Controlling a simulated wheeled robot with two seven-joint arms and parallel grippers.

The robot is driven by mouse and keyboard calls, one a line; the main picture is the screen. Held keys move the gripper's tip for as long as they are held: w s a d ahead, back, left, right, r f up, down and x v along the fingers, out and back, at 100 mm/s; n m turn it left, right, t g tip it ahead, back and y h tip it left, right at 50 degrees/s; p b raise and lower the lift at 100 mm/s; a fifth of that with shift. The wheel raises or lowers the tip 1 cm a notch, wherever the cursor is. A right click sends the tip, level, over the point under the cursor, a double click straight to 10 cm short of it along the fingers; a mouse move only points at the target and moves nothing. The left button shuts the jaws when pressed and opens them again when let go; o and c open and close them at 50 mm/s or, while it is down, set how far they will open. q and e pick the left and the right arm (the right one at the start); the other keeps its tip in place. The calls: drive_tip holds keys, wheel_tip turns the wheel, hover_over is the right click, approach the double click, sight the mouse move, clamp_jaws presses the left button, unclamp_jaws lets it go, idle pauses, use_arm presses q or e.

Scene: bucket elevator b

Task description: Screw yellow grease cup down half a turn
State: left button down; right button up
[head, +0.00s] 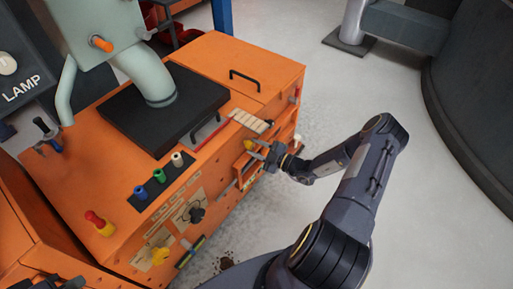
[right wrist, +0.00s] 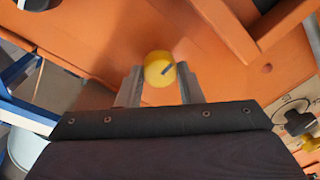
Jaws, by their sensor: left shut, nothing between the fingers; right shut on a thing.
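The yellow grease cup (head: 249,144) is on the right-hand side of the orange machine, beside a recessed opening. In the right wrist view the cup (right wrist: 157,67) is a round yellow cap with a short dark line on its face. My right gripper (head: 260,151) reaches it from the right; in the wrist view its two grey fingers (right wrist: 158,84) stand on either side of the cup and are shut on it. The cup's base and thread are hidden.
The orange cabinet (head: 268,72) has a black handle on top. Green, blue and white buttons, a red button (head: 94,218) and a yellow knob (head: 160,256) are on the nearer panel. Orange ledges (right wrist: 275,35) lie close to the right fingers. Grey floor (head: 340,85) is open to the right.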

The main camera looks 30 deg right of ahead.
drive_tip(key=o, duration=1)
drive_tip(key=p+v, duration=0.1)
drive_tip(key=v, duration=0.7)
drive_tip(key=shift+f, duration=0.1)
